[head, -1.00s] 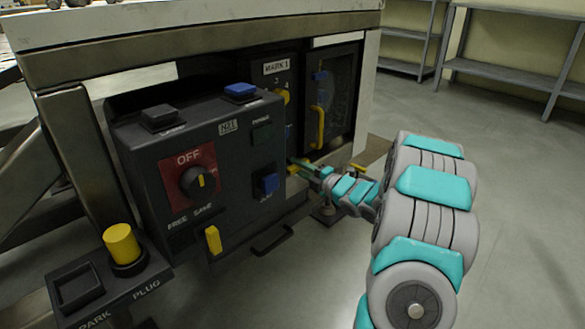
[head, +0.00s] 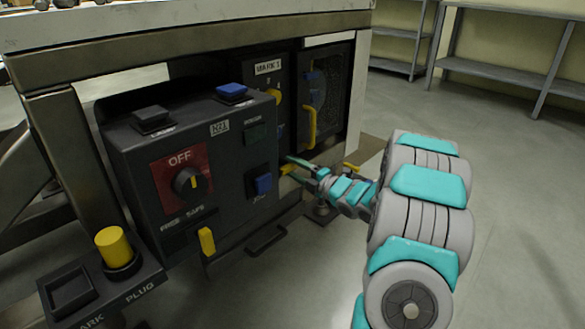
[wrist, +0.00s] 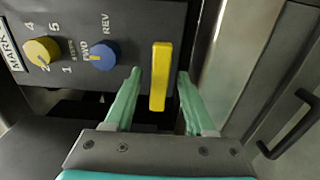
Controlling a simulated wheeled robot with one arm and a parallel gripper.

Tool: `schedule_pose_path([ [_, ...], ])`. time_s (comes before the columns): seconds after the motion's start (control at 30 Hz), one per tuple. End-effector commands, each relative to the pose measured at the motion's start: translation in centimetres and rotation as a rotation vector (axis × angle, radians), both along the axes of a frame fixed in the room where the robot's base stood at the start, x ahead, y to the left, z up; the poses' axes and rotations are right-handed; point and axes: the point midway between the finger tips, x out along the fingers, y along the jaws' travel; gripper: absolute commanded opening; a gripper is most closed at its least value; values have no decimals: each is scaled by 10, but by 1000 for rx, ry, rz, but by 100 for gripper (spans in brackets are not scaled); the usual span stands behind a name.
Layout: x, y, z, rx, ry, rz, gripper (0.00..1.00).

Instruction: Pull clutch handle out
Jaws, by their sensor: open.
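A yellow upright handle (wrist: 160,76) on the dark MARK 1 panel shows in the wrist view; I read no clutch label on it. My gripper (wrist: 160,92) is open, with one green finger on each side of the handle and gaps to both. In the head view my gripper (head: 289,167) reaches the lower part of that panel, to the right of the OFF control box. A small yellow part (head: 287,170) shows at its fingertips; the rest there is hidden by the fingers and box.
A yellow knob (wrist: 42,51) and a blue FWD/REV knob (wrist: 103,55) sit left of the handle. The control box (head: 225,150) stands close left of my gripper. A mesh door with a yellow handle (head: 309,127) is above. Open floor (head: 500,190) lies to the right.

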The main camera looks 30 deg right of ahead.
Motion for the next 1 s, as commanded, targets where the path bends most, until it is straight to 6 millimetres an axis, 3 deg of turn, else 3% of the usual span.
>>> schedule_pose_path([
  [0.3, -43, -17, 1, -1, 0, -5, 55],
  [0.5, -61, -24, 0, -3, 1, -3, 55],
  [1.0, -67, -25, 0, 0, 0, -2, 55],
])
